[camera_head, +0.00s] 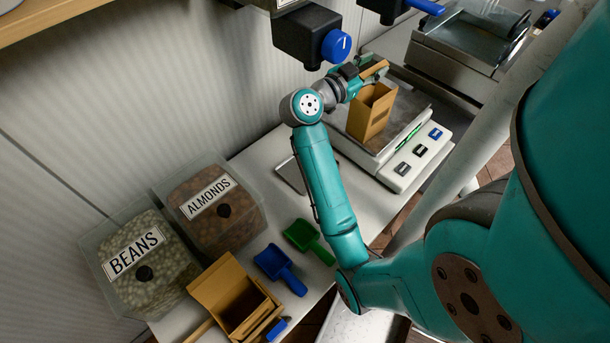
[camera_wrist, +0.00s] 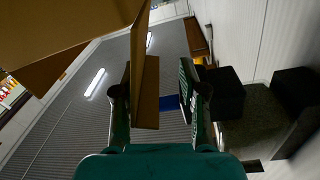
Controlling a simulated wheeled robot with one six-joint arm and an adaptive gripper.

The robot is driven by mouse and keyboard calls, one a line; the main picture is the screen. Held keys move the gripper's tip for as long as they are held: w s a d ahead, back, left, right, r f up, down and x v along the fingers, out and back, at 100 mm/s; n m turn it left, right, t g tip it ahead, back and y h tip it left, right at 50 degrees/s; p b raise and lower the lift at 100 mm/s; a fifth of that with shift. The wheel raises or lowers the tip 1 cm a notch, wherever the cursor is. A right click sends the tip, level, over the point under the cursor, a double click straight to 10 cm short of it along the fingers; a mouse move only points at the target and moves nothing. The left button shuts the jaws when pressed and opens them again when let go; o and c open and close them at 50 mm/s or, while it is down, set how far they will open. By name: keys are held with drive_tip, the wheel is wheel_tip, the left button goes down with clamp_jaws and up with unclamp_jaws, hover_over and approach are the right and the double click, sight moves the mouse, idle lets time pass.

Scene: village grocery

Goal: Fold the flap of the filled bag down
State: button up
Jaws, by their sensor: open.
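A brown paper bag (camera_head: 368,116) stands upright on the scale's plate. Its top is open and its flap (camera_head: 374,70) sticks up at the back, beside my gripper (camera_head: 371,73). In the wrist view the bag (camera_wrist: 65,28) fills the upper left, and its flap (camera_wrist: 146,85) extends down between the open fingers of my gripper (camera_wrist: 158,90). The flap lies close to the left finger, with a gap to the right one. I cannot tell whether the left finger touches it. The bag's contents are not visible.
The white scale (camera_head: 400,166) stands on the counter. A dark dispenser with a blue knob (camera_head: 336,45) hangs just above my arm. Bins of beans (camera_head: 140,270) and almonds (camera_head: 215,215), blue (camera_head: 278,268) and green (camera_head: 307,238) scoops and a brown open box (camera_head: 235,300) are at lower left.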

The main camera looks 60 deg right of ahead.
drive_tip(key=shift+w+d+n, duration=0.1)
drive_tip(key=shift+w+n, duration=0.25)
drive_tip(key=shift+n, duration=0.25)
drive_tip(key=a+f+n+t+y, duration=0.2)
drive_tip(key=a+n+t, duration=1.5)
drive_tip(key=a+t, duration=0.9)
drive_tip(key=shift+a+f+n+t, duration=0.35)
drive_tip(key=shift+a+f, duration=0.35)
drive_tip(key=shift+a, duration=3.2)
